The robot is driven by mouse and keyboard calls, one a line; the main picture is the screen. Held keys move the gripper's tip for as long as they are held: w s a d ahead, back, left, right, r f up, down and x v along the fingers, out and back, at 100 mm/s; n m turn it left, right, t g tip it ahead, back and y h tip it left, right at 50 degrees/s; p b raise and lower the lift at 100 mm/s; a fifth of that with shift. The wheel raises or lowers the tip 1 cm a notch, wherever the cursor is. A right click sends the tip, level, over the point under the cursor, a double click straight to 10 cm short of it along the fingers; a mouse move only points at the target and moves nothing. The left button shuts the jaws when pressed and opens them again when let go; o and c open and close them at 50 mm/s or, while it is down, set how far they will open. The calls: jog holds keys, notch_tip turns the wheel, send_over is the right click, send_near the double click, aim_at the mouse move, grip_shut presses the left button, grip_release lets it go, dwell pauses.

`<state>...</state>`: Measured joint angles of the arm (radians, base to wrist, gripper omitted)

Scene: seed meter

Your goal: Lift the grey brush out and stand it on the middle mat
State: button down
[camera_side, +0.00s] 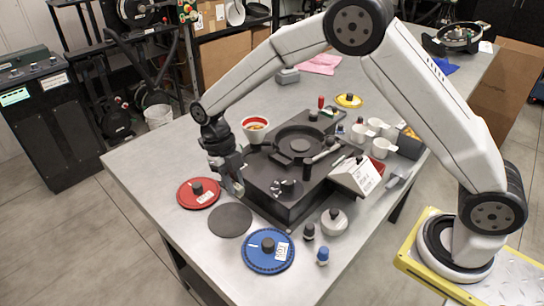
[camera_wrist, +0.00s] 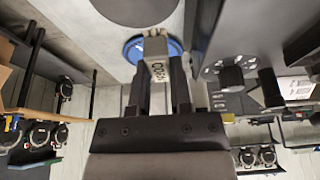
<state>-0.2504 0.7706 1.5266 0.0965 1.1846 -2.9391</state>
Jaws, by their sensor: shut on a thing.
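My gripper (camera_side: 232,182) points down beside the left edge of the black seed meter (camera_side: 270,205) and is shut on the grey brush. In the wrist view the grey brush (camera_wrist: 155,46) is a light grey block with dark lettering between the fingers (camera_wrist: 160,85). Its lower end is hard to make out, and I cannot tell whether it touches the meter. The middle mat (camera_side: 230,220) is a bare dark grey disc just below my gripper in the side view. It also shows at the top of the wrist view (camera_wrist: 135,8).
A bowl (camera_side: 255,128) stands behind. Small knobbed pieces (camera_side: 333,222) stand at the front right. The table's left edge is near.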

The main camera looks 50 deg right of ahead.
aim_at(241, 216)
jog(key=shift+f, duration=0.2)
jog(key=shift+f, duration=3.05)
jog(key=shift+f, duration=0.5)
jog(key=shift+c, duration=1.1)
grip_release()
jog(key=shift+r, duration=0.2)
jog(key=shift+r, duration=2.85)
jog(key=shift+m, duration=0.3)
